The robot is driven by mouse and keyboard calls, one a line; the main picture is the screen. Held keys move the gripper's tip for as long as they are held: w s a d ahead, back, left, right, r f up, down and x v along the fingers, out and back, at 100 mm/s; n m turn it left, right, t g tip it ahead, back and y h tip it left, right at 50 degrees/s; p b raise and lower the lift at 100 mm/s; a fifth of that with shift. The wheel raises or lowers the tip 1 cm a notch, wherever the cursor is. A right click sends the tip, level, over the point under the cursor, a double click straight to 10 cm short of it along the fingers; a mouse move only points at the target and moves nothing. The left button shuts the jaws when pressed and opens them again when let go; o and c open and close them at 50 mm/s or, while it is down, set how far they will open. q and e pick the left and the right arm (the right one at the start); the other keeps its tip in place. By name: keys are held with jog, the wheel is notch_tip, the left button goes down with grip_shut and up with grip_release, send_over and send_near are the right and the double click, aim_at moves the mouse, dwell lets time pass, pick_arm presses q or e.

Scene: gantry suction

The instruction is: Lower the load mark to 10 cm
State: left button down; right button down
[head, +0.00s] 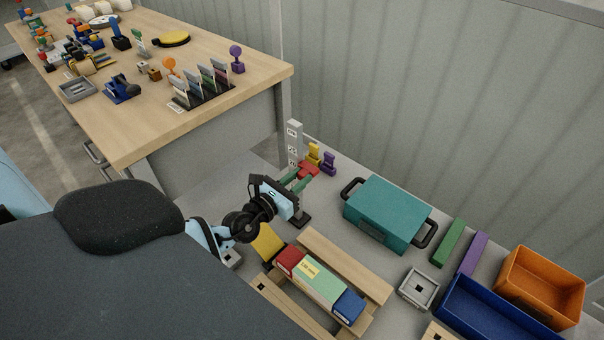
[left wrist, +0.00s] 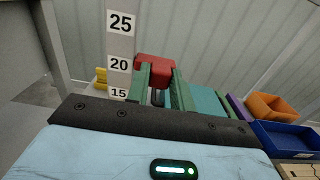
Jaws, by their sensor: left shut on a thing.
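A white upright scale (head: 294,145) stands near the back wall; in the left wrist view the scale (left wrist: 120,45) reads 25, 20 and 15 from the top down. A red block (head: 309,168) is beside it, and the red block (left wrist: 155,66) appears level with about the 20 label in the wrist view, though perspective makes the true height uncertain. My left gripper (head: 299,181) has green fingers shut on the red block; the fingers also show in the left wrist view (left wrist: 158,88). The scale's lower part is hidden there. My right gripper is not in view.
A teal case (head: 385,210) with black handles stands right of the gripper. Yellow (head: 314,153) and purple (head: 329,163) pieces stand just behind the red block. Orange (head: 540,283) and blue (head: 490,312) bins sit at right. A wooden table (head: 215,118) is behind left.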

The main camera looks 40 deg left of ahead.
pick_arm(q)
notch_tip(320, 180, down, 11)
jog(key=b, duration=1)
jog(key=shift+r, duration=0.15)
jog(key=c, duration=1.6)
grip_release()
jog(key=o, duration=0.4)
